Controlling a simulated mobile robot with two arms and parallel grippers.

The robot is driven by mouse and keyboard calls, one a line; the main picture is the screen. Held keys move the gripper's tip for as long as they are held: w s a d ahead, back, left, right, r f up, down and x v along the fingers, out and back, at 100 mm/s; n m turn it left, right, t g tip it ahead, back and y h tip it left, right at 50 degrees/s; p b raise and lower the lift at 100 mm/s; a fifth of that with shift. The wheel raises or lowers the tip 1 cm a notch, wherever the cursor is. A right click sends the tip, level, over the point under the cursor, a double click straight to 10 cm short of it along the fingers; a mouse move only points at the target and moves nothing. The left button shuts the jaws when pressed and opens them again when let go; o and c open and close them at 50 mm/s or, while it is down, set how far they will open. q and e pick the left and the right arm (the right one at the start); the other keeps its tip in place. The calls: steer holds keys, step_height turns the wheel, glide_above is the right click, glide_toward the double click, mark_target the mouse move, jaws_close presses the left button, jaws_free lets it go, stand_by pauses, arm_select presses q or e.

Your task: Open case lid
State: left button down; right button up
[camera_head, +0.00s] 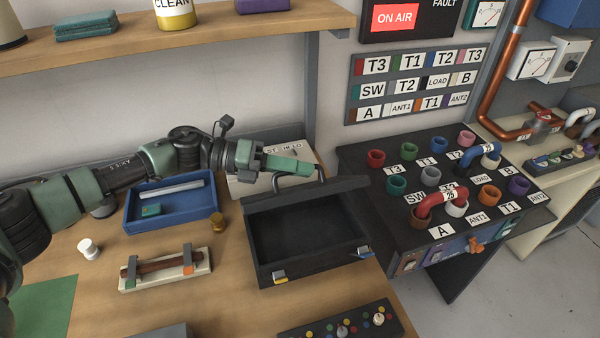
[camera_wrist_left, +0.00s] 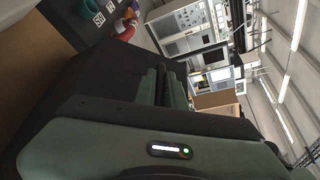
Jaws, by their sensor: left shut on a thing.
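The black case (camera_head: 305,262) stands on the wooden bench with its dark, empty-looking inside in view. Its lid (camera_head: 340,186) is raised at the back and shows as a narrow dark band. Two latches (camera_head: 281,278) are on the front wall. My left gripper (camera_head: 306,168) is at the top of the lid, shut on its dark handle (camera_head: 321,174); the fingers hide most of the handle. In the left wrist view, the green fingers (camera_wrist_left: 165,88) are close together against a dark panel, likely the lid. My right gripper is not in view.
A patch panel (camera_head: 370,200) with coloured sockets stands close on the right. A shelf (camera_head: 250,35) hangs above. A button box (camera_head: 298,333) is in front.

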arm_select(q)
steer(key=w+a+f+n+h+b, duration=0.1)
steer(key=w+a+n+h+b, duration=0.1)
steer(key=w+n+b, duration=0.3)
steer(key=w+a+f+n+h+b, duration=0.1)
steer(key=w+a+n+h+b, duration=0.1)
steer(key=w+n+b, duration=0.3)
steer(key=shift+f+b, duration=0.3)
steer(key=shift+b, duration=1.65)
steer(key=shift+w+a, duration=0.1)
steer(key=c, duration=1.5)
jaws_free()
steer(key=shift+r, duration=0.15)
steer(key=shift+a, duration=0.15)
